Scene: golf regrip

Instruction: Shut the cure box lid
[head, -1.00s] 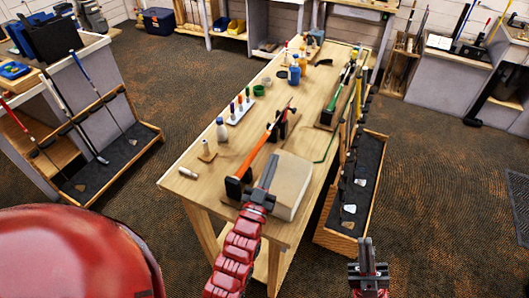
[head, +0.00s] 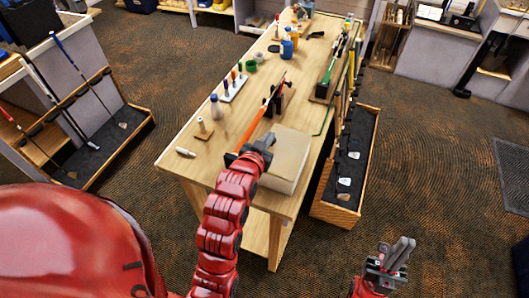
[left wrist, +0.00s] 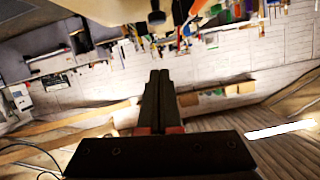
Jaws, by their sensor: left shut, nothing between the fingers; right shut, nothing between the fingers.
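The cure box appears to be the pale beige box (head: 287,160) on the near right part of the wooden workbench, in the head view. Its upper surface looks flat and pale; I cannot tell clearly whether its lid is fully down. My left gripper (head: 266,140) is at the box's left side, beside its far left corner, shut and empty. My arm hides part of that side, and contact is unclear. The left wrist view shows the shut fingers (left wrist: 158,85) with a pale surface above them. My right gripper (head: 400,250) is shut and empty, low at right, away from the bench.
An orange-shafted club (head: 256,126) lies in a dark clamp left of the box. A small bottle (head: 216,107) and a white rack (head: 232,88) stand further left. A wooden club trough (head: 345,195) stands along the bench's right side. Floor at right is open.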

